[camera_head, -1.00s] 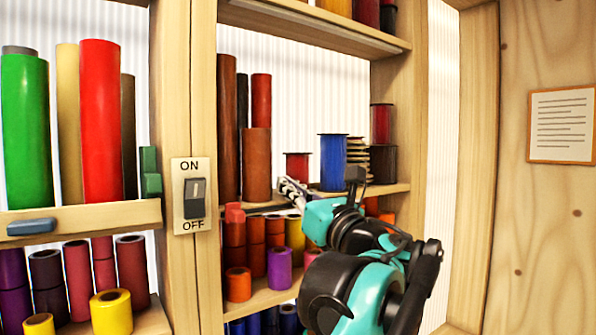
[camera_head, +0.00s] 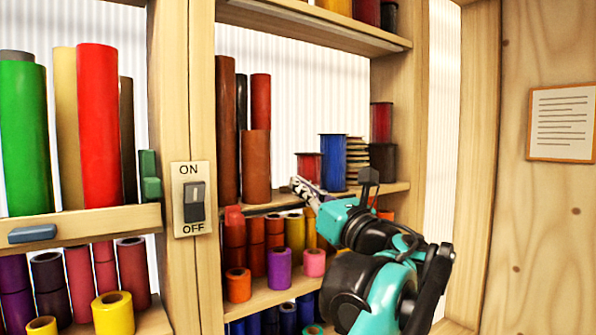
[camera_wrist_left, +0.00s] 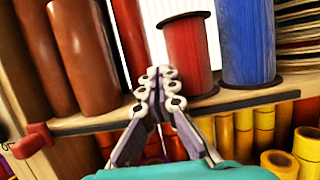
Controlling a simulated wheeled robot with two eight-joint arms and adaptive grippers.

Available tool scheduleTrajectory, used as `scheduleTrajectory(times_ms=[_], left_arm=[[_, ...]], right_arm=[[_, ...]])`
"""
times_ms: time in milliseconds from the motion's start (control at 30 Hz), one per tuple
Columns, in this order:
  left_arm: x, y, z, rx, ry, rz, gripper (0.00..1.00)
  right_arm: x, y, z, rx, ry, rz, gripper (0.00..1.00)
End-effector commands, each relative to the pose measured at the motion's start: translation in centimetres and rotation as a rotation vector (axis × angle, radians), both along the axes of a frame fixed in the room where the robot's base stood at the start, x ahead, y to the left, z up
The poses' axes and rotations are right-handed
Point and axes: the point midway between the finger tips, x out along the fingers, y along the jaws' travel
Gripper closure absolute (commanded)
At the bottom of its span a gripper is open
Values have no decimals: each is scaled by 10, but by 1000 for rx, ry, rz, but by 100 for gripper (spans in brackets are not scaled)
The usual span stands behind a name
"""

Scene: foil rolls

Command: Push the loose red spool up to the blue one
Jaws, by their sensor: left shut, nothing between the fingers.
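The red spool (camera_head: 308,167) stands upright on the middle shelf, just left of the upright blue spool (camera_head: 333,160). In the left wrist view the red spool (camera_wrist_left: 190,58) and the blue spool (camera_wrist_left: 246,42) show side by side, with almost no gap; I cannot tell whether their flanges touch. My left gripper (camera_head: 296,184) is shut and empty at the shelf's front edge. Its fingertips (camera_wrist_left: 160,75) overlap the lower left side of the red spool in the wrist view and seem to be against it. My right gripper is not in view.
Tall brown rolls (camera_head: 257,165) stand left of the spools. A stack of tan discs (camera_head: 356,163) and a dark spool (camera_head: 382,162) stand right of the blue one. A red clip (camera_head: 234,215) sits on the shelf edge. Small rolls fill the shelf below.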

Motion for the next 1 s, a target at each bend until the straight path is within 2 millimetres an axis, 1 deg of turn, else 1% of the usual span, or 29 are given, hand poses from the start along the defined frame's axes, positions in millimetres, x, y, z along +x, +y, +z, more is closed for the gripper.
scheduleTrajectory(times_ms=[167, 467, 1000], left_arm=[[-1, 2, 0, 0, 0, 0, 100], [-3, 0, 0, 0, 0, 0, 100], [-30, -19, 0, 0, 0, -1, 100]], right_arm=[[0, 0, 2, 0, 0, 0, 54], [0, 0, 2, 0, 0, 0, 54], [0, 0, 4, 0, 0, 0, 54]])
